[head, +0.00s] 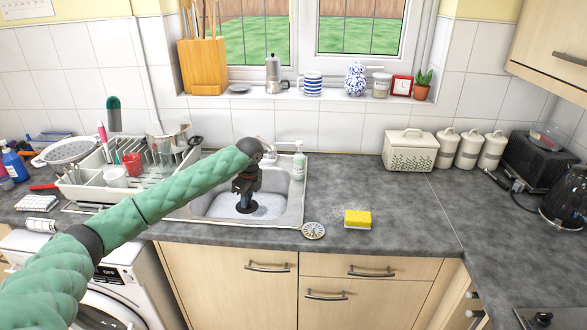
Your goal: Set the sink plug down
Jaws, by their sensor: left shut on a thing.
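My left arm reaches in from the left, and its gripper (247,201) points down over the sink basin (222,203), which has white suds in it. The gripper is shut on a dark round piece, which looks like the sink plug (247,209), seen at the fingertips just above or at the suds. The fingers hide part of it, and I cannot tell whether it touches the suds. My right gripper is not in view.
A round strainer (313,230) and a yellow sponge (358,219) lie on the counter right of the sink. A soap bottle (299,162) stands behind the basin. A dish rack (90,188) with dishes is on the left. The counter (370,185) further right is clear.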

